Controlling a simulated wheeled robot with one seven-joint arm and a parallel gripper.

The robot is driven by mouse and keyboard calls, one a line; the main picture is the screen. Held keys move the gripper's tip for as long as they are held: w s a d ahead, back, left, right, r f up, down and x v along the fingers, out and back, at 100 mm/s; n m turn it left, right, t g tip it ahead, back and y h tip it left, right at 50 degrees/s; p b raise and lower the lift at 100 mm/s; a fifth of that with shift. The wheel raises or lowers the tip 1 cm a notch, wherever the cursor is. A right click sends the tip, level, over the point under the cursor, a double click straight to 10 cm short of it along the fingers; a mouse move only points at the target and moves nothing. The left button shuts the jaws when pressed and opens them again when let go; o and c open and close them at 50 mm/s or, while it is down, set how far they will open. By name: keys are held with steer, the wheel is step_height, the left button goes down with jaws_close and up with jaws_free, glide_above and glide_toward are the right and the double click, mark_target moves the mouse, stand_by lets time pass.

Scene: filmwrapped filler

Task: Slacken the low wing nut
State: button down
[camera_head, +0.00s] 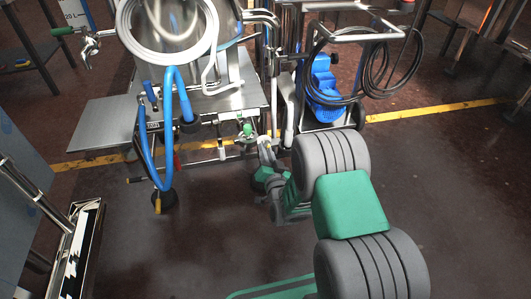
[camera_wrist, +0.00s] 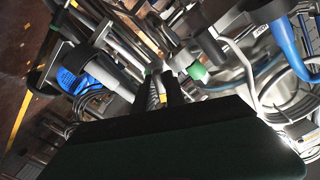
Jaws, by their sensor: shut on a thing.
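My gripper (camera_head: 265,148) is at the low front right of the steel filler machine (camera_head: 215,100), near its lower frame. In the wrist view my gripper (camera_wrist: 161,86) has its narrow fingers close together at the metal fittings. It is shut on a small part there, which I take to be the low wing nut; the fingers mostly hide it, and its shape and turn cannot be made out. A green-capped fitting (camera_head: 247,130) is just left of the fingers in the head view. It also shows right of them in the wrist view (camera_wrist: 196,71).
A blue hose (camera_head: 146,150) hangs at the machine's left front. A trolley with a blue motor unit (camera_head: 323,85) and looped black cables stands close to the right of my gripper.

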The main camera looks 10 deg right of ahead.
steer(key=shift+n+b, duration=0.3)
steer(key=shift+n, duration=0.7)
steer(key=c, duration=1.4)
jaws_free()
steer(key=shift+s+b, duration=0.3)
steer(key=shift+s, duration=3.6)
